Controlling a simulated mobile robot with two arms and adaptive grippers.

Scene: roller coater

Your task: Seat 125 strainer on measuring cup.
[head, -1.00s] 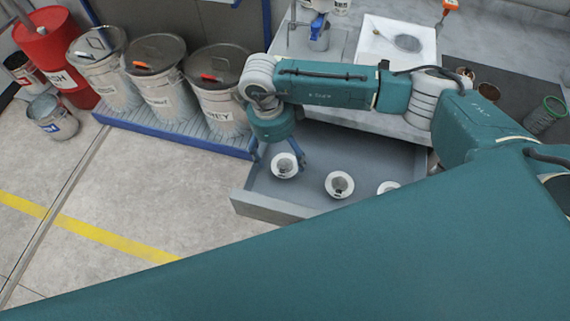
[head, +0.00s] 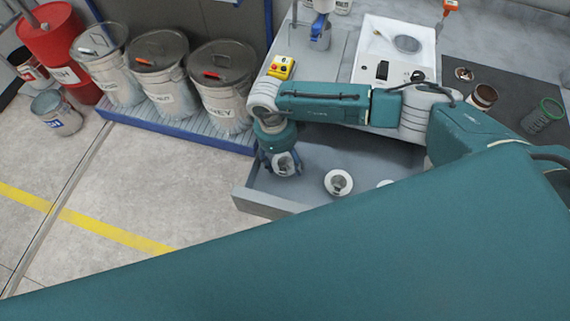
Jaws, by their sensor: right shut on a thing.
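My right gripper (head: 281,168) points down into the left end of the open grey drawer (head: 300,190). It is shut on a small white-rimmed strainer (head: 284,163), whose rim is partly covered by the fingers. A second white-rimmed strainer (head: 338,184) sits in the drawer to the right. A third strainer (head: 385,183) is mostly hidden behind a large teal part of mine. I cannot read which one is marked 125. A metal cup (head: 320,38) stands under a blue device on the counter; I cannot tell whether it is the measuring cup. My left gripper is not in view.
A white tray-like unit (head: 372,38) and a yellow button box (head: 281,67) are on the counter. Lidded drums (head: 220,85) stand left of the drawer.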

